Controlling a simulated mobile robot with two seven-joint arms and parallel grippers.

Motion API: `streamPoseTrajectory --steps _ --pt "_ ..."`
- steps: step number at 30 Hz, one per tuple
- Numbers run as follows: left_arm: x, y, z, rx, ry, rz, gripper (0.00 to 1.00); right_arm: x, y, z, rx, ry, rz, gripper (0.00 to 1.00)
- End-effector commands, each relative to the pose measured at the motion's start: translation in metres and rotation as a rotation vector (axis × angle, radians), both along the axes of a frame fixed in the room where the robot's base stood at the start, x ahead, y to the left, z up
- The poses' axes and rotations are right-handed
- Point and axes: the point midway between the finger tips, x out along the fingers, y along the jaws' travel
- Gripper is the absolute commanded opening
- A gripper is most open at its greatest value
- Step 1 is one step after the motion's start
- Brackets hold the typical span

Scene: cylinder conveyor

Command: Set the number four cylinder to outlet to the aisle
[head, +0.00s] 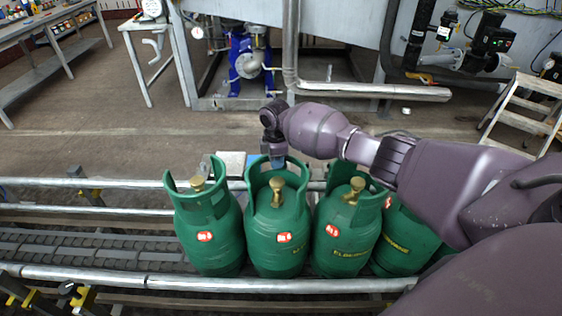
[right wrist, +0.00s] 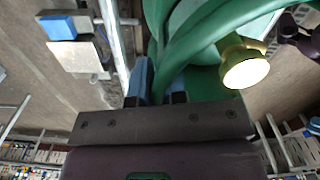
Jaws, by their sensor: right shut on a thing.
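Several green gas cylinders stand upright in a row on the conveyor (head: 90,250), each with a handle collar, a brass valve and a small red-and-white label. From the left, they are the first cylinder (head: 212,240), the second cylinder (head: 278,242), the third cylinder (head: 345,240) and the fourth cylinder (head: 400,245), partly hidden by my right arm. The label numbers are too small to read surely. My right gripper (head: 277,163) is shut on the back of the second cylinder's collar. In the right wrist view, the blue fingers (right wrist: 160,78) straddle the green collar (right wrist: 180,45) beside the brass valve (right wrist: 244,62). My left gripper is out of view.
Metal rails (head: 100,183) run along both sides of the conveyor, which is bare left of the cylinders. A light-coloured box (head: 231,162) sits behind the far rail. Beyond lies open floor (head: 90,145), with a pump (head: 248,62) and a step ladder (head: 520,110) further back.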

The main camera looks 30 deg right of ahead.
Motion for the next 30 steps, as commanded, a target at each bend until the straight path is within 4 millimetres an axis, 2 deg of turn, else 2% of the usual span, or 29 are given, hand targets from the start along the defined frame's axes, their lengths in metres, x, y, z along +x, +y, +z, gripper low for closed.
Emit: streamPoseTrajectory --steps 9,25,26,30 --pt "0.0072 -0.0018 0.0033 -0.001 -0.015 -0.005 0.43 0.0053 0.0071 0.0018 -0.002 -0.004 0.117 0.00" --pt "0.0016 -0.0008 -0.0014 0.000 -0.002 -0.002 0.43 0.0064 0.0087 0.0032 -0.002 -0.007 0.138 0.00" --pt "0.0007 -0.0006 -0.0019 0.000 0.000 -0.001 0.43 0.0065 0.0086 0.0032 -0.003 -0.006 0.138 0.17" --pt "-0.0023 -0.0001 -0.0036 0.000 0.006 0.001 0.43 0.0060 0.0090 0.0025 -0.001 -0.005 0.137 0.37"
